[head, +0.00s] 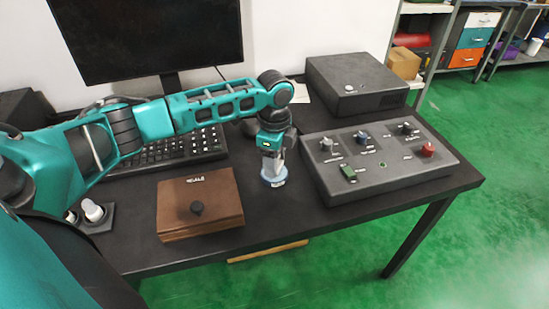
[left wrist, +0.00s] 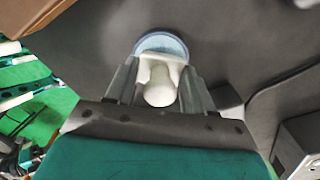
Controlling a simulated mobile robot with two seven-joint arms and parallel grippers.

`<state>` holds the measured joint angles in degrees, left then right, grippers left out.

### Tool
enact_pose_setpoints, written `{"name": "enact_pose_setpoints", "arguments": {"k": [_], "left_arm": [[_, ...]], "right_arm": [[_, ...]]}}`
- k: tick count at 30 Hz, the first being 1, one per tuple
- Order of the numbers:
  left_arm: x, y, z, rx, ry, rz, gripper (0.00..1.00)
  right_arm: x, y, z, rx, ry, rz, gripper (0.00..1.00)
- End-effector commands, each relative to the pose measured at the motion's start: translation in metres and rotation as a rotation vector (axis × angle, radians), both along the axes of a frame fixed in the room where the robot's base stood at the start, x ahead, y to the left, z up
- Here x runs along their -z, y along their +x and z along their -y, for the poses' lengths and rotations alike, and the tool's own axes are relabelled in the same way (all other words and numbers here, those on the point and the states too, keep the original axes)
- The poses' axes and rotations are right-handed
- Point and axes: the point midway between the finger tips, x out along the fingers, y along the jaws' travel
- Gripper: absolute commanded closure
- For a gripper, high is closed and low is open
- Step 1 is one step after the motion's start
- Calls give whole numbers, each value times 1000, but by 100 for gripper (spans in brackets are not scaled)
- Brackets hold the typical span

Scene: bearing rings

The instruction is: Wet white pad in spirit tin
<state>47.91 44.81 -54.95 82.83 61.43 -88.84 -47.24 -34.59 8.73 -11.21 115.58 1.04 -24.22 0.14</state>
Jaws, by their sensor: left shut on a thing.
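My left gripper (head: 272,155) points down over the desk between the brown box and the grey control panel. It is shut on the white pad (left wrist: 158,88), whose pale rounded handle shows between the fingers in the left wrist view. The round blue spirit tin (head: 273,178) stands on the desk directly below the fingers; its rim also shows in the left wrist view (left wrist: 150,39). The pad's lower end is over or in the tin; the fingers hide whether it touches the inside. My right gripper is out of view.
A brown box (head: 172,208) with a black knob stands left of the tin, and the control panel (head: 388,178) close to its right. A keyboard (head: 200,146) and monitor (head: 140,40) are behind. Another white-knobbed item (head: 93,210) sits in a dark holder at left.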

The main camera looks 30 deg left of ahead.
Motion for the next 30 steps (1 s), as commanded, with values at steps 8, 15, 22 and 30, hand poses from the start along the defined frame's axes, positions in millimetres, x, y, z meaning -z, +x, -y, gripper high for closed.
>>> {"name": "enact_pose_setpoints", "arguments": {"k": [8,15,22,30], "left_arm": [[4,0,0,0,0,0,72],[7,0,0,0,-1,0,72],[9,0,0,0,-1,0,72],[9,0,0,0,0,0,72]], "right_arm": [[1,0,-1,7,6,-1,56],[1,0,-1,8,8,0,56],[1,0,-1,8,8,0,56],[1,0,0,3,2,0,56]]}}
